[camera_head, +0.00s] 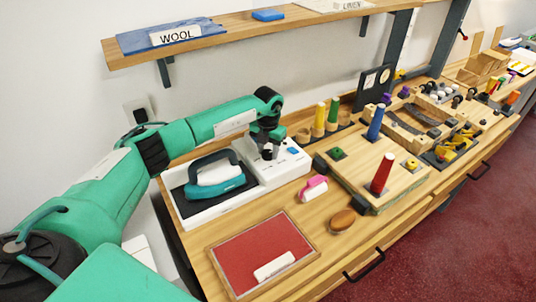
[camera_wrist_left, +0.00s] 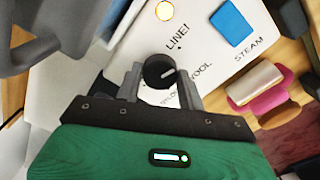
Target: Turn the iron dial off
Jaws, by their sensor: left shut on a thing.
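The iron dial (camera_wrist_left: 157,72) is a round black knob with a white mark, on a white panel (camera_wrist_left: 100,58) lettered LINEN, WOOL and NYLON. The mark points right in the left wrist view, roughly towards WOOL. My left gripper (camera_wrist_left: 159,84) has one finger on each side of the dial and is shut on it. In the head view my left gripper (camera_head: 267,151) reaches down onto the white iron station (camera_head: 181,207), and the dial is hard to make out there. The OFF label cannot be seen. My right gripper is not in view.
A teal iron (camera_head: 216,180) rests on the station, left of the gripper. A blue button (camera_wrist_left: 231,22) marked STEAM and a glowing amber light (camera_wrist_left: 165,10) are on the panel. A pink-handled roller (camera_head: 313,188) and a peg board (camera_head: 355,177) lie to the right.

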